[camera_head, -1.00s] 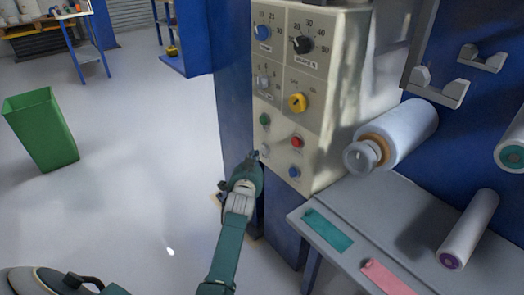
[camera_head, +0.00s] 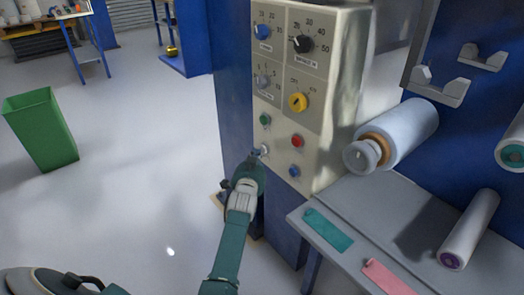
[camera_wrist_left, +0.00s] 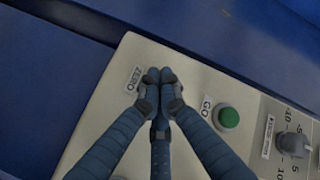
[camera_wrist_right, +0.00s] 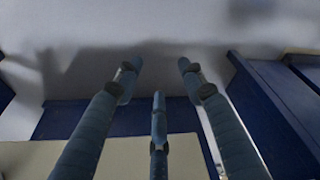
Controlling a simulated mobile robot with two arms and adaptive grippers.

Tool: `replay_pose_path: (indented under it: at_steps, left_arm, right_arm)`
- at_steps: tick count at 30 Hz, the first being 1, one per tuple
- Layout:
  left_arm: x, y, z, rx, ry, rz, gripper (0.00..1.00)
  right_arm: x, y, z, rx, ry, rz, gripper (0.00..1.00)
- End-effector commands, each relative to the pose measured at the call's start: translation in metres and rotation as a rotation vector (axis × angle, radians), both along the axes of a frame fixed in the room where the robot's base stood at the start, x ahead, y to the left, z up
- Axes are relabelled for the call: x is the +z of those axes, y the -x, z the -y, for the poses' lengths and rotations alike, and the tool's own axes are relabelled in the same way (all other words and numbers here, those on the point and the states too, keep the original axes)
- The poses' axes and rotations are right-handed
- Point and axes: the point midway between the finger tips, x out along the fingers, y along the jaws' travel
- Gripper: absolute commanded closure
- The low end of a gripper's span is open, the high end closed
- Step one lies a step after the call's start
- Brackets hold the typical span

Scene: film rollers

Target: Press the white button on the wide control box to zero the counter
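The wide control box (camera_head: 318,150) is a cream panel with knobs and buttons on a blue cabinet. The white button (camera_head: 265,150) is low on its left side, below the green button (camera_head: 264,119). My left gripper (camera_head: 256,157) is shut, its fingertips at or just beside the white button; contact cannot be told. In the left wrist view, the closed fingertips (camera_wrist_left: 159,76) lie beside the ZERO label (camera_wrist_left: 132,80) and hide the button. My right gripper (camera_wrist_right: 158,66) is open and empty, with its fingers apart.
A red button (camera_head: 297,141) and a blue button (camera_head: 294,172) are close to the right of my left gripper. A grey shelf (camera_head: 375,205) with film rollers (camera_head: 468,230) stands at the right. A green bin (camera_head: 42,128) stands on open floor at the left.

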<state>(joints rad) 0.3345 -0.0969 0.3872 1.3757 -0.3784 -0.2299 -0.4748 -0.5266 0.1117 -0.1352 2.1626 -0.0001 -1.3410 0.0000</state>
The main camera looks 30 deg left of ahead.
Motion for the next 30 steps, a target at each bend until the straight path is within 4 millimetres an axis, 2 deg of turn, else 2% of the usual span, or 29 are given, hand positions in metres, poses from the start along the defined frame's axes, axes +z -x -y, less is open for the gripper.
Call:
replay_pose_path:
  at_steps: [11, 30]
  left_arm:
    - [0.0, -0.001, 0.001, 0.0, 0.0, 0.0, 1.0]
    - [0.0, -0.005, 0.002, 0.0, 0.001, 0.0, 1.0]
  right_arm:
    - [-0.005, 0.007, 0.002, -0.001, 0.003, -0.019, 0.6]
    - [0.006, 0.004, 0.002, -0.001, 0.004, -0.003, 0.6]
